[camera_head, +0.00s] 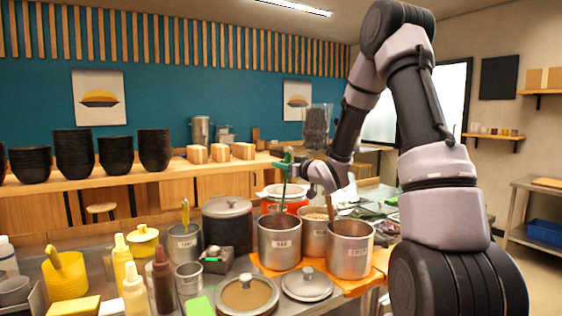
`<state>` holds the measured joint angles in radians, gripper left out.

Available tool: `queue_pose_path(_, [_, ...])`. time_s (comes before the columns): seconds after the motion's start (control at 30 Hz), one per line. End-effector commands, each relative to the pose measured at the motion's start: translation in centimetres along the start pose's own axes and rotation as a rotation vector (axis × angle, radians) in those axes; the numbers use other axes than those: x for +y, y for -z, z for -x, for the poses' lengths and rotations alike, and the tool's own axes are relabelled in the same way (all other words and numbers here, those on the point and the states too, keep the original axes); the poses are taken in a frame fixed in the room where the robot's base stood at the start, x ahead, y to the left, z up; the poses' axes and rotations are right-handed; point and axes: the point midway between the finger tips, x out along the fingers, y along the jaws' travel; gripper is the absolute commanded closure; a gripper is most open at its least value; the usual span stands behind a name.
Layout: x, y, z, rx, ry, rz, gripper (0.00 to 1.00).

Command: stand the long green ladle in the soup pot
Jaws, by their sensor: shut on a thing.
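The long green ladle (285,187) is upright, with its thin handle running down toward the open steel pot (279,245) at the front centre. Its lower end overlaps that pot's mouth; I cannot tell whether it is inside or above and behind it. The pot carries a label too small to read surely, so I cannot confirm which pot holds soup. My gripper (290,170) comes in from the right and is shut on the upper part of the ladle, above the pots. The fingers are small and partly blend with the green handle.
Two more open steel pots, one behind (314,240) and one at the right (350,252), stand close by on an orange mat (384,259). A black lidded pot (227,228) stands left. Loose lids (307,285) lie in front. Bottles (162,285) and a yellow container (65,277) crowd the left.

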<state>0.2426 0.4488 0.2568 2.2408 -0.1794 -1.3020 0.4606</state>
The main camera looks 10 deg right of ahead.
Motion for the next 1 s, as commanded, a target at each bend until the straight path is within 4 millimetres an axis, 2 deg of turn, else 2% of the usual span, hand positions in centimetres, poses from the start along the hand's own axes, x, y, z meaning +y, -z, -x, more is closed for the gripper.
queue_pose_path(1.0, [-0.4,-11.3,-0.1,-0.002,-0.002,-0.001,1.0])
